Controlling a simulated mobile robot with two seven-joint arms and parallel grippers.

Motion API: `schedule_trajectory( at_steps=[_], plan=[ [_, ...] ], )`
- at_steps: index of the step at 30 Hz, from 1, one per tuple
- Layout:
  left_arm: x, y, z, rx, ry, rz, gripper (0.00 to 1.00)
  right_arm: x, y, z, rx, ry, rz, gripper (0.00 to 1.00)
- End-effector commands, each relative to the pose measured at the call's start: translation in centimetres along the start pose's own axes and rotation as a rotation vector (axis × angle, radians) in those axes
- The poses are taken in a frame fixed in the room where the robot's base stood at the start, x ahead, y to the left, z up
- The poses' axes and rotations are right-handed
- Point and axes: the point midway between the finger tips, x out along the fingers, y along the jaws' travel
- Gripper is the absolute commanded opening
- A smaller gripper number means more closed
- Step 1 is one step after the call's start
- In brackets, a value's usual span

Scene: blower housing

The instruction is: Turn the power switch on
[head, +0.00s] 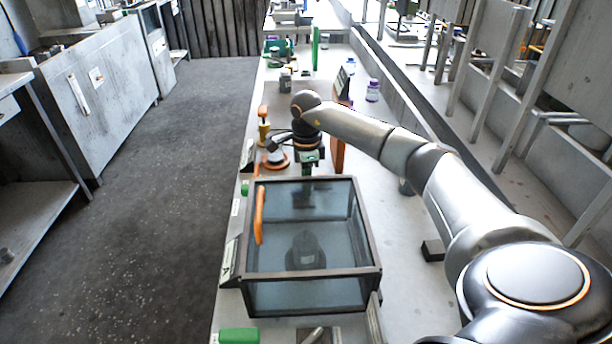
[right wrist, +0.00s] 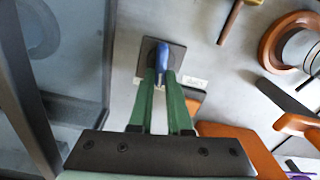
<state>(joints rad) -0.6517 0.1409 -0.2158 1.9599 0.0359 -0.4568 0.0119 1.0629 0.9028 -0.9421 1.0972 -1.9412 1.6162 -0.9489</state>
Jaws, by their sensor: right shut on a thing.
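The power switch appears to be the blue lever (right wrist: 162,55) on a dark square plate (right wrist: 178,55) in the right wrist view. My right gripper (right wrist: 160,80) has its green fingers closed about the lower part of the lever. In the head view my right gripper (head: 308,172) points down at the far edge of the glass box, and the switch itself is hidden there. A small white label (right wrist: 194,82) lies beside the plate. My left gripper is in neither view.
A dark-framed glass box (head: 366,268) with an orange handle (head: 259,215) stands close in front of the right gripper. An orange-based round item (head: 274,162) and an orange panel (head: 338,155) are close by. Bottles (head: 372,90) stand farther back.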

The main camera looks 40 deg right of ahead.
Motion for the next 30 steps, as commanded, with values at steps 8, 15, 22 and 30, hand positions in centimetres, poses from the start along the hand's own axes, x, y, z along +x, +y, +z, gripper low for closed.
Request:
schedule_trajectory(
  at_steps=[8, 15, 22, 30],
  plan=[
    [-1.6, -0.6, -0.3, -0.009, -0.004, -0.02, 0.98, -0.3, 0.4, 0.0, 0.263, 0.0, 0.001, 0.0],
    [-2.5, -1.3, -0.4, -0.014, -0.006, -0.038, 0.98, -0.2, 0.6, 0.1, 0.464, 0.0, 0.001, 0.0],
    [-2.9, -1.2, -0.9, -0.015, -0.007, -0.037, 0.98, -0.2, 0.7, 0.2, 0.605, 0.0, 0.0, 0.0],
    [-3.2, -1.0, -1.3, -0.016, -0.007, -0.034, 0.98, -0.1, 0.8, 0.3, 0.689, -0.001, 0.0, 0.0]
  ],
)
